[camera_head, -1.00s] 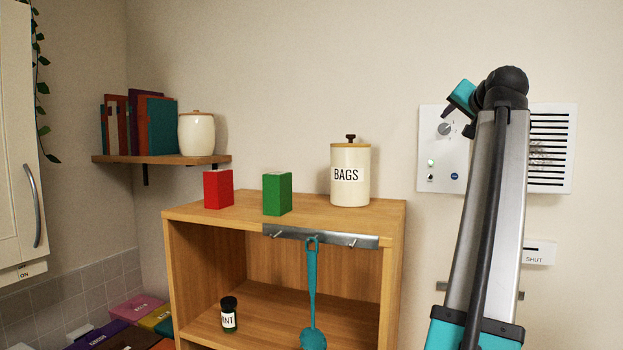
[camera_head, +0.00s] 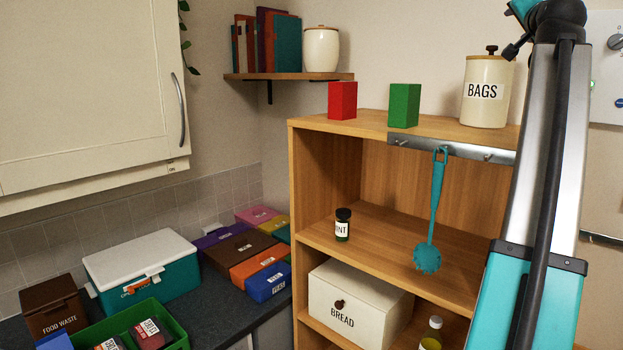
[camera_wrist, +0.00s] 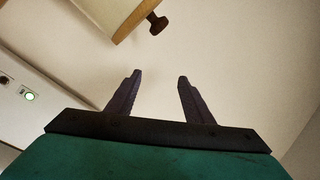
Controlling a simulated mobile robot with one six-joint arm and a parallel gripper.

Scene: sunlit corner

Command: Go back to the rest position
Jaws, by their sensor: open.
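My gripper (camera_wrist: 159,76) shows in the wrist view with its two dark fingers apart and nothing between them. Beyond the fingers is bare wall. The wooden lid (camera_wrist: 128,20) and dark knob of a pale canister show at the top of the wrist view, apart from the fingers. In the head view my arm rises on the right side, and the gripper itself cannot be made out there.
The BAGS canister (camera_head: 484,92), red block (camera_head: 342,100) and green block (camera_head: 404,105) stand on the wooden shelf unit (camera_head: 360,124). A teal ladle-like utensil (camera_head: 436,200) hangs from its rail. A cabinet (camera_head: 80,90) and a counter with boxes are at left.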

